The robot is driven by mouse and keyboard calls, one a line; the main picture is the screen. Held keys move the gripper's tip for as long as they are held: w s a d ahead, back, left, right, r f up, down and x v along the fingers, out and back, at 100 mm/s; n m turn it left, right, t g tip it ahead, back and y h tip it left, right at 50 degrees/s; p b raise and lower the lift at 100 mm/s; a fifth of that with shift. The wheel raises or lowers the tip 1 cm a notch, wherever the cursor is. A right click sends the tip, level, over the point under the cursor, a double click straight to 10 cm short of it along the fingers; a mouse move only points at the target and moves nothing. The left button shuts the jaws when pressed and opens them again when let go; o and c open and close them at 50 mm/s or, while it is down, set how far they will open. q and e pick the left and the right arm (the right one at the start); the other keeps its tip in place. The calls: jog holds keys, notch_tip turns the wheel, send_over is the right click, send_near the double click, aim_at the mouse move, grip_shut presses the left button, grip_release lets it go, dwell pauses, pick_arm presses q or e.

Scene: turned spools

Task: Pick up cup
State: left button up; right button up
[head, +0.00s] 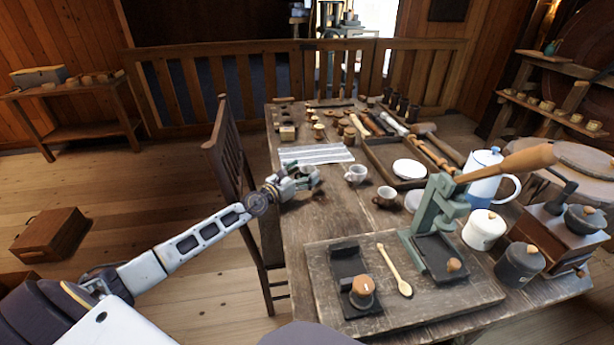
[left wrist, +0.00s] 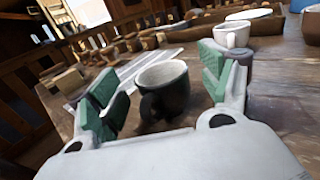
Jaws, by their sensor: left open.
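A dark green cup (left wrist: 165,95) with a pale inside stands upright on the table between my left fingers in the left wrist view, its handle towards me. My left gripper (left wrist: 158,92) is open around it, a finger on each side. In the head view my left gripper (head: 308,178) is over the table's left edge, and the green cup is hard to tell from the green finger pads. A white cup (head: 356,174) stands to its right and also shows in the left wrist view (left wrist: 232,36). My right gripper is not in view.
A striped cloth (head: 315,154) lies just behind the gripper. A tray (head: 384,155) with a white plate (head: 409,169) is to the right. A green press (head: 436,215) and a board (head: 318,285) stand in front. A chair (head: 228,150) is at the table's left side.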

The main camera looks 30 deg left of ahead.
pick_arm(q)
jog(key=shift+x, duration=1)
jog(key=c, duration=1.2)
jog(key=shift+o, duration=0.2)
jog(key=shift+r, duration=0.15)
